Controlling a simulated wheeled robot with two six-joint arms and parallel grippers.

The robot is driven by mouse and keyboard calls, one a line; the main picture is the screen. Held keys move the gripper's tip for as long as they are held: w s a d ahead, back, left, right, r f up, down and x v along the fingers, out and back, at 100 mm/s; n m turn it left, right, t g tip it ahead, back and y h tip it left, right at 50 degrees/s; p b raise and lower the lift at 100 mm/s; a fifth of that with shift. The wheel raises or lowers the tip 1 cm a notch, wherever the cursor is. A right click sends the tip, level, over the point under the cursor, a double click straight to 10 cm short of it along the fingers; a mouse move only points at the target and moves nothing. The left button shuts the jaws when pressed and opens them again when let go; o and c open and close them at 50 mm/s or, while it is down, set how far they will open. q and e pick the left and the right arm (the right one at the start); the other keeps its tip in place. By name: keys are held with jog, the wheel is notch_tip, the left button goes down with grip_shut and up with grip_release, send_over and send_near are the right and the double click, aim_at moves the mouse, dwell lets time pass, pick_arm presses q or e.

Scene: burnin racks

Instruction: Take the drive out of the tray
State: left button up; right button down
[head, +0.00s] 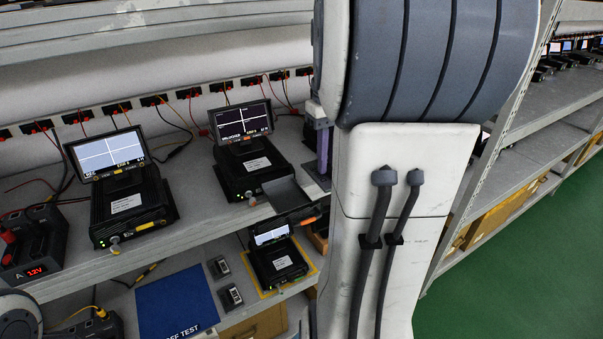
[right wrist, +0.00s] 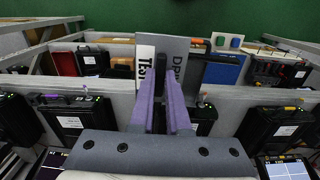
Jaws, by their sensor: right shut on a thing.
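My right gripper (head: 320,168) comes down at the shelf's front edge, right of a black unit (head: 252,168) with a raised screen. My arm hides much of the area around it. In the right wrist view its purple fingers (right wrist: 163,92) are close together on a small dark piece, likely the drive (right wrist: 161,66); only part of it shows. A flat grey plate (head: 285,195) juts out in front of the unit; it may be the tray, but I cannot tell for sure. My left gripper is out of view.
Another black unit with a lit screen (head: 112,155) stands left on the shelf. Below are a blue mat (head: 178,304), two small dark devices (head: 231,296) and a smaller unit (head: 277,262) on a yellow-edged mat. A red-display supply (head: 34,254) stands far left. Green floor (head: 530,265) is clear at right.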

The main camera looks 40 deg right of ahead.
jog(key=s+r, duration=0.1)
jog(key=s+d+r, duration=0.1)
jog(key=shift+s+d, duration=0.15)
jog(key=shift+s, duration=0.15)
jog(key=shift+s+r+p, duration=0.1)
jog(key=shift+r+p, duration=0.5)
jog(key=shift+r, duration=0.1)
notch_tip(320, 180, up, 2)
jog(key=shift+r+p, duration=0.1)
jog(key=shift+p, duration=1)
